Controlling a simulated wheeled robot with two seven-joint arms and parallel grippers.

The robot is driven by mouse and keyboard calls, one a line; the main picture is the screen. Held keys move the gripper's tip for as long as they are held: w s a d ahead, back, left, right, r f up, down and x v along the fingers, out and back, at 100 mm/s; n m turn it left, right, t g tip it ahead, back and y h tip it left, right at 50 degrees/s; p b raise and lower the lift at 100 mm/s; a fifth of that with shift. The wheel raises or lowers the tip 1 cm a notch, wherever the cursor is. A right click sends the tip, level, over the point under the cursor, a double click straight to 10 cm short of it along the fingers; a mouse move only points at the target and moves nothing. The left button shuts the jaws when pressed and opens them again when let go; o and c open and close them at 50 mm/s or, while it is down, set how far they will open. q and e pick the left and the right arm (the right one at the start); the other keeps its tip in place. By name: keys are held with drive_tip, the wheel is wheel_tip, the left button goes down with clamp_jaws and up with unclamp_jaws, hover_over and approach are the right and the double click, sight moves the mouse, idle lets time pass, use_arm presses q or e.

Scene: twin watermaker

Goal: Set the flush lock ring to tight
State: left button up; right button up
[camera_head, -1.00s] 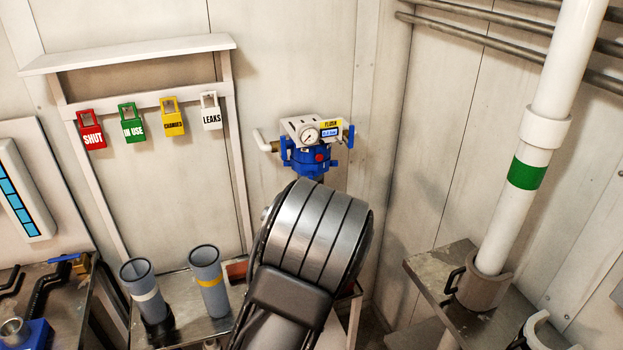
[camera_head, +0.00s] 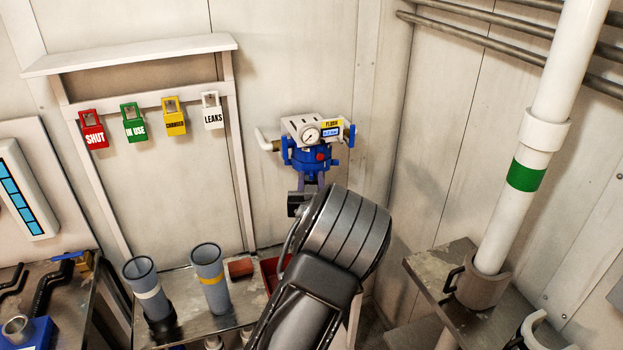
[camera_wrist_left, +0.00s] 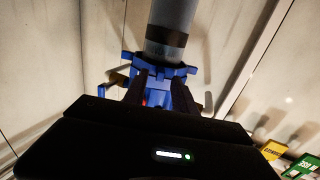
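The flush unit (camera_head: 312,140) hangs on the back wall, with a white top, a round gauge and a yellow FLUSH label. Its blue lock ring (camera_head: 312,158) sits below the gauge; I cannot read its setting. In the left wrist view, the blue ring (camera_wrist_left: 162,70) with its lugs meets a grey cylinder (camera_wrist_left: 172,28). My left gripper (camera_head: 311,183) is just under the blue part in the head view. In the wrist view, its two dark fingers (camera_wrist_left: 173,92) stand apart in front of the blue part. Contact is unclear. My left arm hides what is below. My right gripper is out of view.
A white rack with red, green, yellow and white lockout tags (camera_head: 168,115) is left of the unit. Two grey cups (camera_head: 208,278) stand on the bench below. A white pipe (camera_head: 525,175) with a green band rises at right. The wall around the unit is clear.

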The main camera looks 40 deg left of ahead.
use_arm(q)
clamp_jaws()
idle(0.3)
idle(1.1)
